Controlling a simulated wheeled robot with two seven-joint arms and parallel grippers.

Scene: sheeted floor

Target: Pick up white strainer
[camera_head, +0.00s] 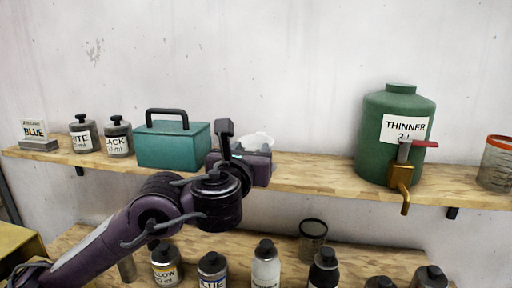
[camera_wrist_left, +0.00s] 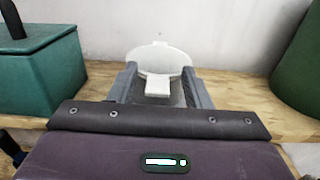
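The white strainer (camera_head: 258,140) sits on the upper wooden shelf, partly hidden behind my left gripper in the head view. In the left wrist view the strainer (camera_wrist_left: 160,58) shows as a round white bowl, with a flat white handle pointing toward me. My left gripper (camera_wrist_left: 161,84) is open, with a grey finger on each side of the handle. A gap shows between the handle and each finger. In the head view the left gripper (camera_head: 256,160) is at the shelf's front, its fingers mostly hidden. My right gripper is not in view.
A teal toolbox (camera_head: 165,147) stands on the shelf left of the strainer. A green thinner tank (camera_head: 372,140) with a brass tap (camera_head: 402,178) stands to the right. Several paint bottles (camera_head: 266,266) and a dark-rimmed cup (camera_head: 312,240) are on the lower shelf. The wall is close behind.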

